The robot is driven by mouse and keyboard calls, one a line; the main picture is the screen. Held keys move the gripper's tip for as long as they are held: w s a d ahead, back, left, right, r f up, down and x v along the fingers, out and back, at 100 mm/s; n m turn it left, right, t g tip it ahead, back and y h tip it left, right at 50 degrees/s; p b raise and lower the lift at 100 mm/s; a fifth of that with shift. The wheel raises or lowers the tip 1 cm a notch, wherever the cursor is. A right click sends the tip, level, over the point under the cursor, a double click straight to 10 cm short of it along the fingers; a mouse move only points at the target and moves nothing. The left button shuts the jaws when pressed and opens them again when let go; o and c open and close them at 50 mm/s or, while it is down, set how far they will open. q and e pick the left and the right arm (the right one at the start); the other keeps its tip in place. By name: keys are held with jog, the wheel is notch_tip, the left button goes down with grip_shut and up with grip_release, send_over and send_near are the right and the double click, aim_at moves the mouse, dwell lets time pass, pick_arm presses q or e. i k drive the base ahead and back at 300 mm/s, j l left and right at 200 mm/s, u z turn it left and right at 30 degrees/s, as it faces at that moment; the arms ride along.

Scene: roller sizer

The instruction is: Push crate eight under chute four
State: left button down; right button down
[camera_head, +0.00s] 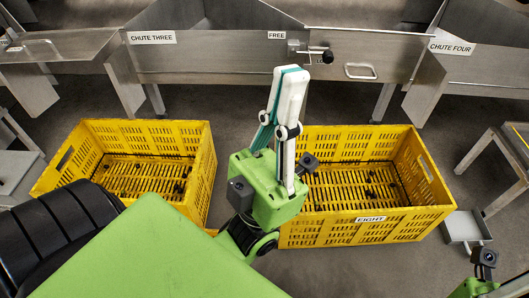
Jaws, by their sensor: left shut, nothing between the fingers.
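Crate eight, a yellow slatted crate (420,222) with an EIGHT label on its near wall, stands on the floor right of centre. It is in front of the panel marked FREE and left of chute four (490,70), a grey metal chute at the upper right with a CHUTE FOUR label. My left gripper (288,72), green with white fingers, is shut and empty. Its fingers point away from me and cover the crate's left end; I cannot tell whether it touches. Only a part of my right gripper (487,270) shows at the lower right corner; its fingers are not clear.
A second yellow crate (200,185) stands to the left, below chute three (190,60). A small grey tray (465,228) lies on the floor right of crate eight. A metal stand (500,160) is at the right edge. Bare floor shows between crate eight and the stand.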

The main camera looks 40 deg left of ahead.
aim_at(414, 223)
jog(key=i+l+u, duration=0.15)
jog(key=u, duration=0.2)
jog(key=i+l+u, duration=0.1)
jog(key=l+u, duration=0.55)
jog(key=i+l, duration=0.05)
jog(key=l, duration=0.05)
